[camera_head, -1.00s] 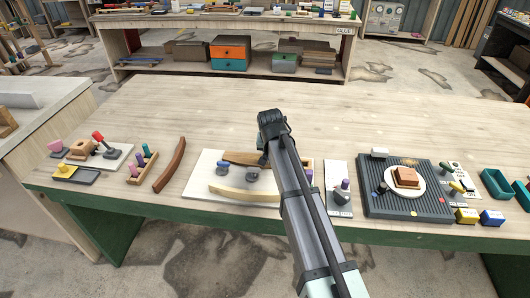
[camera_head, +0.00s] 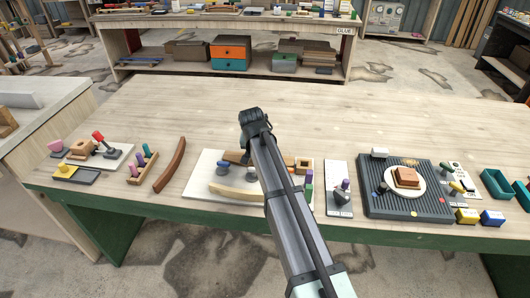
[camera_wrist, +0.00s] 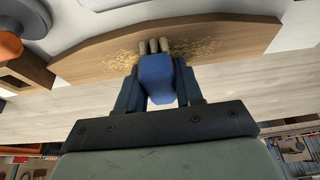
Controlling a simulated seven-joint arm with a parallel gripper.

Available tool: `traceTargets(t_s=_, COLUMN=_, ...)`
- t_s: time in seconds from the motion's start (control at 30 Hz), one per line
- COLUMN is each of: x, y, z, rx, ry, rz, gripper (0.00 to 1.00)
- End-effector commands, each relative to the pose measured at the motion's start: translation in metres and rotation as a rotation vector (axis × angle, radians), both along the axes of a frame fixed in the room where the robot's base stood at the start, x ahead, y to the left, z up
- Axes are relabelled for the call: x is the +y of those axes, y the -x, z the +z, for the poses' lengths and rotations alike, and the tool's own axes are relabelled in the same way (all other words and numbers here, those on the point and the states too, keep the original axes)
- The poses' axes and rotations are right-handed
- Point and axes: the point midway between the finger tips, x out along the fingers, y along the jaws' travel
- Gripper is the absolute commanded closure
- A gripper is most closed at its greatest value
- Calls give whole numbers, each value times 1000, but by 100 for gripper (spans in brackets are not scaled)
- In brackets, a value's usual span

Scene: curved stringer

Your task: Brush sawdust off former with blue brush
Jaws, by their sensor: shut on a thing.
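The former is a brown wooden piece with a curved edge (camera_wrist: 235,36), seen in the wrist view. Pale sawdust flakes (camera_wrist: 196,48) lie on its middle, on both sides of the brush. My gripper (camera_wrist: 158,86) is shut on the blue brush (camera_wrist: 157,74). The brush's pale bristle tufts (camera_wrist: 153,47) are over the sawdust; whether they touch the wood is unclear. In the head view the former (camera_head: 232,157) lies on a white board (camera_head: 204,170), partly hidden by my arm. My fingertips and the brush are hidden there.
A pale curved strip (camera_head: 235,194) lies at the board's front, with dark rounded clamps (camera_head: 223,168) behind it. A wooden block (camera_head: 303,164) is at the board's right. A reddish curved piece (camera_head: 170,165) lies left of the board. The bench behind is clear.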

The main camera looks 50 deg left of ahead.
Motion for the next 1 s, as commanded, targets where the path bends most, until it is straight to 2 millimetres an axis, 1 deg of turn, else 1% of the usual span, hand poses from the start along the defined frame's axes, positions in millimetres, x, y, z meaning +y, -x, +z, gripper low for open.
traceTargets(t_s=0.07, x=7, y=6, z=-2, rx=1, ry=1, rz=2, gripper=93)
traceTargets(t_s=0.1, x=9, y=9, z=1, rx=1, ry=0, rz=3, gripper=93)
traceTargets(t_s=0.13, x=11, y=11, z=-1, rx=2, ry=0, rz=2, gripper=92)
traceTargets(t_s=0.17, x=13, y=13, z=3, rx=1, ry=-1, rz=2, gripper=92)
traceTargets(t_s=0.23, x=17, y=17, z=-2, rx=2, ry=1, rz=0, gripper=92)
traceTargets(t_s=0.27, x=19, y=19, z=0, rx=2, ry=-1, rz=1, gripper=92)
traceTargets(t_s=0.3, x=22, y=21, z=-2, rx=2, ry=0, rz=2, gripper=92)
traceTargets(t_s=0.33, x=24, y=23, z=1, rx=1, ry=-1, rz=2, gripper=93)
traceTargets(t_s=0.4, x=28, y=28, z=-2, rx=2, ry=0, rz=2, gripper=93)
traceTargets(t_s=0.47, x=32, y=32, z=-2, rx=2, ry=0, rz=2, gripper=92)
traceTargets(t_s=0.5, x=35, y=34, z=2, rx=1, ry=-1, rz=1, gripper=93)
traceTargets(t_s=0.63, x=43, y=42, z=0, rx=1, ry=0, rz=1, gripper=92)
traceTargets(t_s=0.7, x=48, y=47, z=3, rx=0, ry=-2, rz=2, gripper=92)
traceTargets(t_s=0.73, x=50, y=49, z=2, rx=1, ry=-1, rz=2, gripper=92)
traceTargets(t_s=0.8, x=48, y=47, z=8, rx=0, ry=-3, rz=1, gripper=92)
traceTargets(t_s=0.87, x=48, y=47, z=25, rx=-1, ry=-4, rz=0, gripper=92)
traceTargets(t_s=1.0, x=47, y=47, z=35, rx=0, ry=-1, rz=0, gripper=92)
